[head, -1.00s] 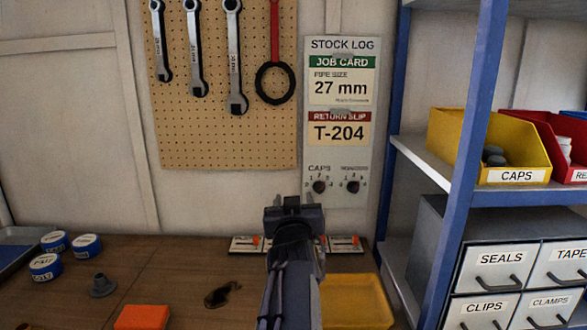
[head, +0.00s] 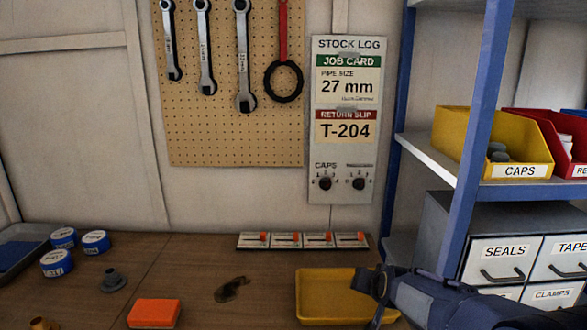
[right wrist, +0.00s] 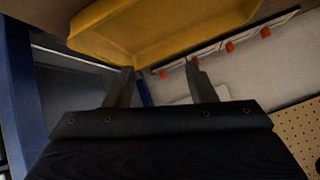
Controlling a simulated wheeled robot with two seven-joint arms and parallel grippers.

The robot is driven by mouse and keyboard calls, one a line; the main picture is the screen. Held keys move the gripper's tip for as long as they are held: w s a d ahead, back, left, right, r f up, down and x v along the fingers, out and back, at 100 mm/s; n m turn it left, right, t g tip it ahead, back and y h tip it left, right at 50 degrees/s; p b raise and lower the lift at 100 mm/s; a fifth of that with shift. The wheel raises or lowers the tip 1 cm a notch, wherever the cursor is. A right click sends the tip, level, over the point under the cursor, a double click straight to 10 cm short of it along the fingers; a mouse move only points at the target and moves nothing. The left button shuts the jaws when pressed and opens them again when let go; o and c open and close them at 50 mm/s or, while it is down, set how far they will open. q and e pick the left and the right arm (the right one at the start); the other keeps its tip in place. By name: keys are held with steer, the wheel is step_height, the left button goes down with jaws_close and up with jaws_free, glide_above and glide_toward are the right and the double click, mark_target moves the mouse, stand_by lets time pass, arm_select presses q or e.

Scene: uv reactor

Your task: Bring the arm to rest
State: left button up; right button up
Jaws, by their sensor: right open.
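My right arm comes in from the lower right in the head view. Its gripper (head: 368,283) is at the right end of the yellow tray (head: 318,302) and overlaps the tray's edge in the picture. I cannot tell whether it touches the tray. In the right wrist view, my right gripper (right wrist: 162,78) has its two fingers spread with nothing between them. The yellow tray (right wrist: 160,32) lies beyond the fingertips there. My left gripper is not in view.
The blue shelf post (head: 470,130) and drawer cabinet (head: 440,225) stand at the right. A row of orange switches (head: 303,240) lies at the bench's back. An orange block (head: 153,313), grey fitting (head: 113,280) and blue-and-white rolls (head: 57,263) are on the left. Mid-bench is mostly clear.

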steer(key=s+d+f+n+g+y, duration=0.1)
steer(key=s+g, duration=0.1)
steer(key=s, duration=1.5)
steer(key=s+d+n+g+y, duration=0.1)
steer(key=s+d+g+y, duration=0.1)
steer(key=s, duration=1.5)
steer(key=shift+f, duration=0.35)
steer(key=shift+d, duration=0.1)
